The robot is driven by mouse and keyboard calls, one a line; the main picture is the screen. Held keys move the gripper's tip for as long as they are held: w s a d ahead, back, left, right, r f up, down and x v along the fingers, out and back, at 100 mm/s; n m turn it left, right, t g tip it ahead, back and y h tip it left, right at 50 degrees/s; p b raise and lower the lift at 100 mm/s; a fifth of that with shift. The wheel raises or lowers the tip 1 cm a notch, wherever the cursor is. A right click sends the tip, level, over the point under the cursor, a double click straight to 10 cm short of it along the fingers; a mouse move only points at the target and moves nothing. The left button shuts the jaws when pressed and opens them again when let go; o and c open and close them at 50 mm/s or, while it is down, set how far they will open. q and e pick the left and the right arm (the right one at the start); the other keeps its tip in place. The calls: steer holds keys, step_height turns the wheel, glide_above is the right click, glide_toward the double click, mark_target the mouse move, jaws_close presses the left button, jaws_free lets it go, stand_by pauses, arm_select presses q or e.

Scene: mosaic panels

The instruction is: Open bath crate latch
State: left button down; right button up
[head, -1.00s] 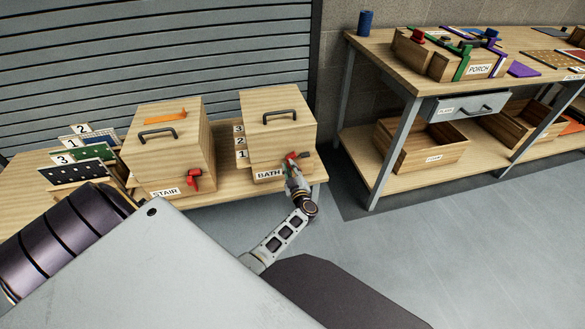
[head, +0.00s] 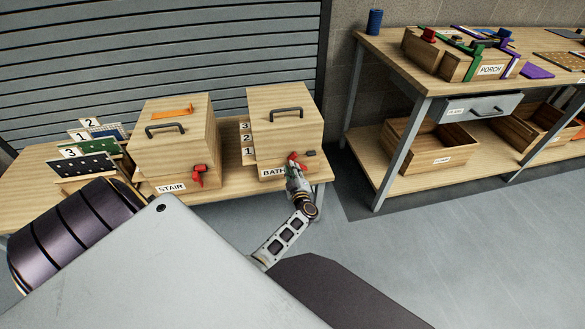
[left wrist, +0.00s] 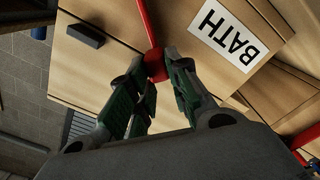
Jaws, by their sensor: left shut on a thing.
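The bath crate (head: 284,125) is a wooden box with a dark top handle and a BATH label on its front. Its red latch (head: 292,156) is on the front, partly hidden by my left gripper (head: 296,172). In the left wrist view my left gripper (left wrist: 155,66) is shut on the end of the red latch (left wrist: 140,22), beside the BATH label (left wrist: 228,35). My right gripper is out of view.
The stair crate (head: 176,140), with its own red latch (head: 199,176), stands to the left on the same low bench (head: 228,190). Numbered panels stand at its left end. A workbench (head: 395,55) with a PORCH box is at right. The floor between is clear.

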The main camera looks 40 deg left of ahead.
arm_select(q)
steer(key=c, duration=1.5)
jaws_free()
steer(key=shift+o, duration=0.9)
steer(key=shift+w+d+r+m, duration=0.1)
steer(key=shift+w+r+m, duration=0.05)
steer(key=shift+m, duration=0.15)
